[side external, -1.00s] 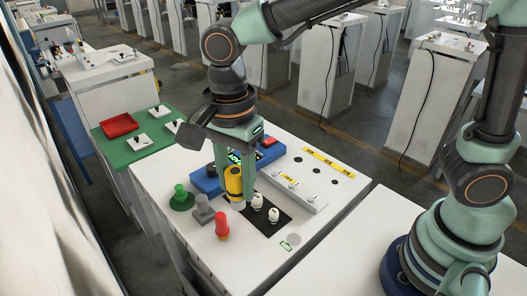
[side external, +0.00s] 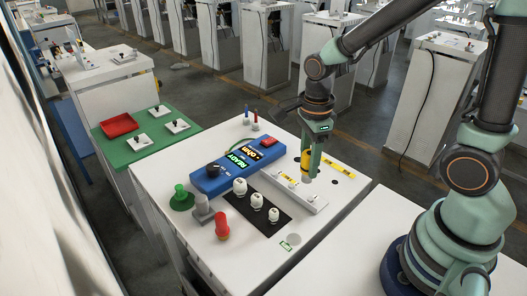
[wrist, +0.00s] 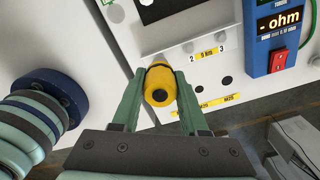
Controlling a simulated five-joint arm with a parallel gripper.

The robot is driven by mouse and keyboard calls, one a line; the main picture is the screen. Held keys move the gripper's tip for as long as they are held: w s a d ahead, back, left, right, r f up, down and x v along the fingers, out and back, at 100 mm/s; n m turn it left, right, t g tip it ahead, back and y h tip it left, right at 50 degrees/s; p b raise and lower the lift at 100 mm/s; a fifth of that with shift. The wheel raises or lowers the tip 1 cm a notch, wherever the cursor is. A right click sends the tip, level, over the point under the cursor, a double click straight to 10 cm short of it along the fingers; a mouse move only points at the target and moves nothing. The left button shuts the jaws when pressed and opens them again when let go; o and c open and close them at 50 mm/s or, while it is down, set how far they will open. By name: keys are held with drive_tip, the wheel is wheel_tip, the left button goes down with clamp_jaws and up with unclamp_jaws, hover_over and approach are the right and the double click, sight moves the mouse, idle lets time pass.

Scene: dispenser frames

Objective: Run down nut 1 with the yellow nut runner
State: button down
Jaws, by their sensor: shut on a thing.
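The yellow nut runner (side external: 307,159) is held upright between the fingers of my gripper (side external: 309,172). In the wrist view the runner (wrist: 160,84) sits between both green fingers. In the wrist view the bar's labels "2", "5 Nm" and "3" (wrist: 208,51) show to the right of the runner. I cannot tell whether the runner touches anything.
A blue meter (side external: 235,170) with lit displays stands behind a black mat (side external: 270,229) bearing three white pieces. Green (side external: 181,197), grey (side external: 203,209) and red (side external: 222,226) pieces stand at the left. A yellow label strip (side external: 338,167) lies beyond the bar.

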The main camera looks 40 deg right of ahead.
drive_tip(key=shift+m, duration=0.4)
drive_tip(key=shift+s+d+f, duration=0.15)
drive_tip(key=shift+d+f, duration=0.15)
drive_tip(key=shift+f, duration=0.75)
drive_tip(key=shift+s+d+f, duration=0.1)
drive_tip(key=shift+d+f, duration=0.15)
drive_tip(key=shift+f, duration=0.85)
drive_tip(key=shift+s+d+f, duration=0.15)
drive_tip(key=shift+d+f, duration=0.15)
drive_tip(key=shift+f, duration=0.75)
drive_tip(key=shift+f, duration=0.35)
idle(1.0)
drive_tip(key=shift+r, duration=0.1)
wheel_tip(320, 180, up, 6)
drive_tip(key=shift+f, duration=0.1)
idle(0.5)
